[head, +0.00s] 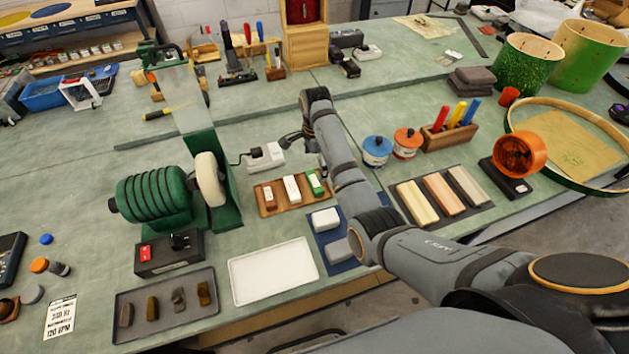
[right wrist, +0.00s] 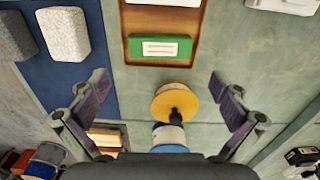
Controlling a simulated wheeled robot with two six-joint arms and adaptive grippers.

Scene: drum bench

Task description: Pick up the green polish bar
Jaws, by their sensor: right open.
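The green polish bar (head: 316,184) lies at the right end of a small wooden tray (head: 264,208), beside a white bar (head: 292,188) and a brown bar (head: 269,198). In the right wrist view the green bar (right wrist: 160,46) shows its white label, near the tray's end. My right gripper (head: 305,150) is open and empty, on the far side of the tray. In the right wrist view its spread fingers (right wrist: 162,92) are apart from the bar, which lies ahead of the gap. My left gripper is not in view.
A blue mat (head: 337,267) with two pale blocks lies near the tray. A green buffing machine (head: 150,200) with a white wheel stands left. A white tray (head: 273,273) lies in front. A yellow disc (right wrist: 174,102) shows between the fingers in the wrist view.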

